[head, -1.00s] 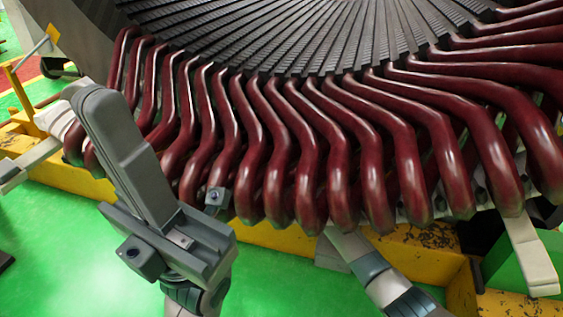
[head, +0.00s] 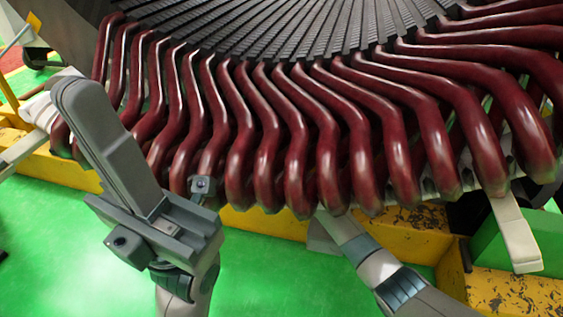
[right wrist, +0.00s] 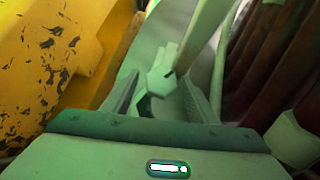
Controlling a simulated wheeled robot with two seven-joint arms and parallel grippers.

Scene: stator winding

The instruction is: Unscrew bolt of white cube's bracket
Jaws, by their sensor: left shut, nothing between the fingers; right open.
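My left gripper (head: 82,98) is shut and empty, pointing up and left in front of the dark red coils at the left of the head view. My right arm (head: 375,262) reaches up under the coils in the head view, and its hand is hidden there. In the right wrist view my right gripper (right wrist: 160,105) is open. A pale, hexagon-ended piece (right wrist: 160,80), possibly the bolt, shows between its fingers, and a pale rod (right wrist: 205,32) runs up from it. I cannot tell whether the fingers touch it. I cannot make out the white cube or its bracket for certain.
The dark red coils (head: 330,165) of the stator fill the upper head view. A yellow base (head: 270,222) runs below them and also shows in the right wrist view (right wrist: 50,70). A pale bar (head: 517,235) sticks out at the right. The green floor (head: 60,250) is clear at lower left.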

